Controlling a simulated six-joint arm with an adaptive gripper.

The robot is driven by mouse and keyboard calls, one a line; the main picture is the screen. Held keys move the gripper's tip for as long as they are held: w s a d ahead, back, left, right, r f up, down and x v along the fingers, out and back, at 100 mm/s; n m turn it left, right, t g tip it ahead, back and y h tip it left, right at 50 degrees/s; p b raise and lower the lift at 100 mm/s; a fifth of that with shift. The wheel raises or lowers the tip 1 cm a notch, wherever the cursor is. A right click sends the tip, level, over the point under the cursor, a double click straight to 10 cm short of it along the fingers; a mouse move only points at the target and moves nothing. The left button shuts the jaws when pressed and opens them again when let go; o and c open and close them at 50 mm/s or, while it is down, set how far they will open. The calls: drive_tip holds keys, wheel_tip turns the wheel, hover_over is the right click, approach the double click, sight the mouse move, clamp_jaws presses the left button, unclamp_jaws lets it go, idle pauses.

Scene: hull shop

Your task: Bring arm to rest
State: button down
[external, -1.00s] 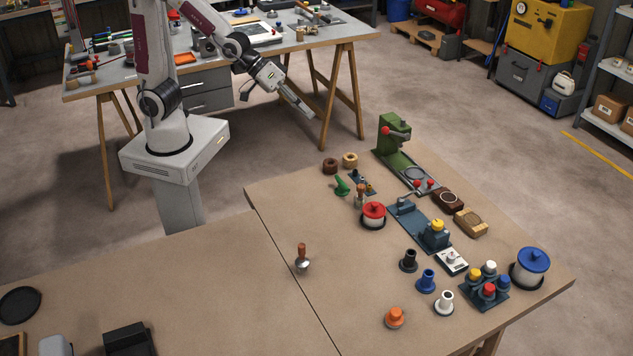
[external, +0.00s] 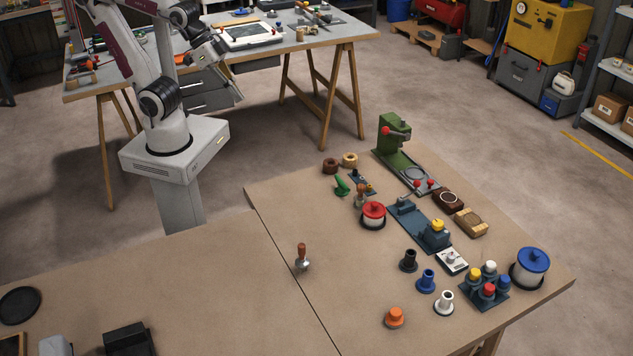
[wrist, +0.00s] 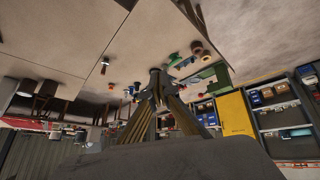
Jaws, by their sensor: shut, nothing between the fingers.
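My gripper (external: 238,97) hangs in the air beside my pedestal, in front of the back workbench and well clear of the brown table. Its fingers are together and hold nothing. In the wrist view my gripper (wrist: 155,78) shows its fingers meeting, with the scene tilted and upside down behind them. My arm is folded back over its base.
The brown table (external: 200,285) carries a wooden-handled tool (external: 302,256), a green press (external: 393,140), a red-lidded pot (external: 373,214), a blue-lidded pot (external: 531,266) and several coloured pegs. The back workbench (external: 345,32) stands close behind my arm. The floor between is clear.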

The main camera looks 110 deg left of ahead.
drive_tip(key=s+m+g, duration=0.1)
drive_tip(key=s, duration=0.5)
drive_tip(key=shift+s+a+f+m, duration=0.15)
drive_tip(key=shift+s+f+m, duration=0.1)
drive_tip(key=shift+s+m, duration=0.15)
